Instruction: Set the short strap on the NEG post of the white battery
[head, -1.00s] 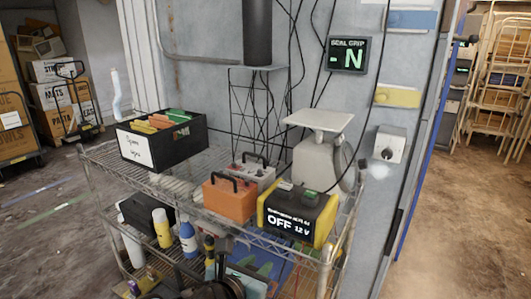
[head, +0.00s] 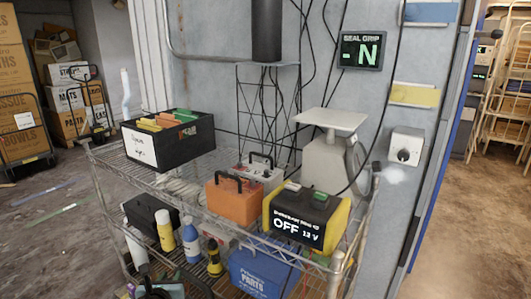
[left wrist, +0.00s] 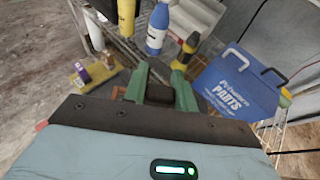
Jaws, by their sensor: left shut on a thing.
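The white battery (head: 262,173), a pale box with a black handle and red on its top, stands on the upper shelf behind an orange battery (head: 236,204), which hides its lower front. I cannot read its post marks. My left gripper (head: 152,290) shows only in part at the bottom left edge, low and well away from the batteries. In the left wrist view its green fingers (left wrist: 160,88) are shut on a small dark brown piece (left wrist: 159,94); I cannot tell whether this is the short strap. My right gripper is not in view.
A yellow-black charger reading OFF 12 V (head: 300,222) stands right of the orange battery. A scale (head: 325,160) stands behind it, and a black file box (head: 165,145) to the left. The wire rack's lower shelf holds bottles and a blue parts box (head: 262,272).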

